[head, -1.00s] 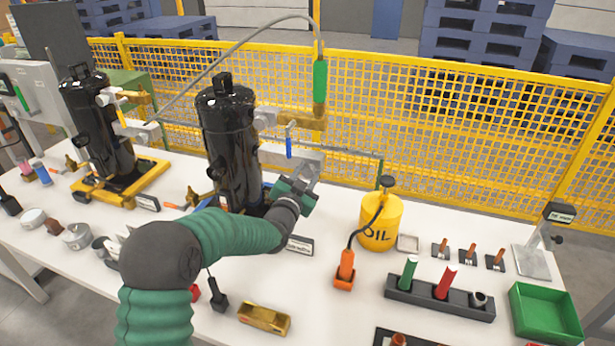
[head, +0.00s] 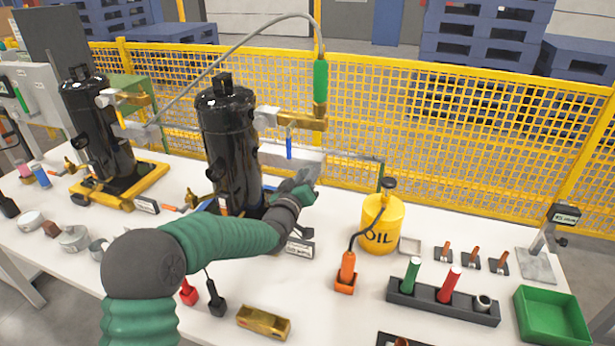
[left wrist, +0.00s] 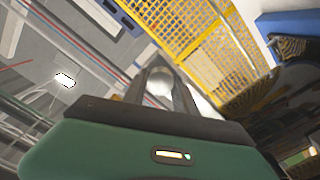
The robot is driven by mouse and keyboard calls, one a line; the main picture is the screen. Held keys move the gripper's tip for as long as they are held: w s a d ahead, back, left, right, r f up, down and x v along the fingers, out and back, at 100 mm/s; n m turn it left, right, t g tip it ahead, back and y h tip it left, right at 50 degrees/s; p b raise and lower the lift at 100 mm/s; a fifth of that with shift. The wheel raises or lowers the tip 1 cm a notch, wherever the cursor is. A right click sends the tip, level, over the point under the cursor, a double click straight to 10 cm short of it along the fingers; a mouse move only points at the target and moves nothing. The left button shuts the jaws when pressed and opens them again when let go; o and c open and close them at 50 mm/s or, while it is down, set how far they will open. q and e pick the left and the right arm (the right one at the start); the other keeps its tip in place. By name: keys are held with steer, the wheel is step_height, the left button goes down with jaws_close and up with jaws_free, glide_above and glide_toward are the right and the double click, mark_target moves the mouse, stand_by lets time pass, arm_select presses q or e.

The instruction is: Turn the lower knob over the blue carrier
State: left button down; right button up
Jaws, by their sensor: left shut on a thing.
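My left gripper (head: 309,176) is at the right side of this compressor, low down over the carrier. In the left wrist view its two fingers (left wrist: 160,88) are shut on a pale round knob (left wrist: 159,82), seen between them. In the head view my gripper hides this lower knob. My right gripper is in neither view.
A second black compressor (head: 97,125) stands on a yellow carrier (head: 150,180) at left. The yellow oil can (head: 380,222) stands right of my gripper. A grey hose (head: 215,62) arches above, with a green handle (head: 320,82). Yellow fencing (head: 450,130) runs behind the table.

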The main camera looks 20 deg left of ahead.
arm_select(q)
steer(key=shift+f+n+b, duration=0.15)
steer(key=shift+f+n, duration=0.05)
steer(key=shift+n, duration=2.25)
steer(key=shift+f+n+b, duration=0.15)
steer(key=shift+n, duration=2.35)
steer(key=shift+f+n+b, duration=0.15)
steer(key=shift+f+n, duration=0.05)
steer(key=shift+n, duration=2.25)
steer(key=shift+s, duration=0.1)
steer(key=c, duration=1.1)
jaws_free()
steer(key=shift+a, duration=0.1)
steer(key=shift+c, duration=0.2)
steer(key=shift+o, duration=0.7)
steer(key=shift+r, duration=0.1)
steer(key=shift+a, duration=0.1)
steer(key=shift+r, duration=0.1)
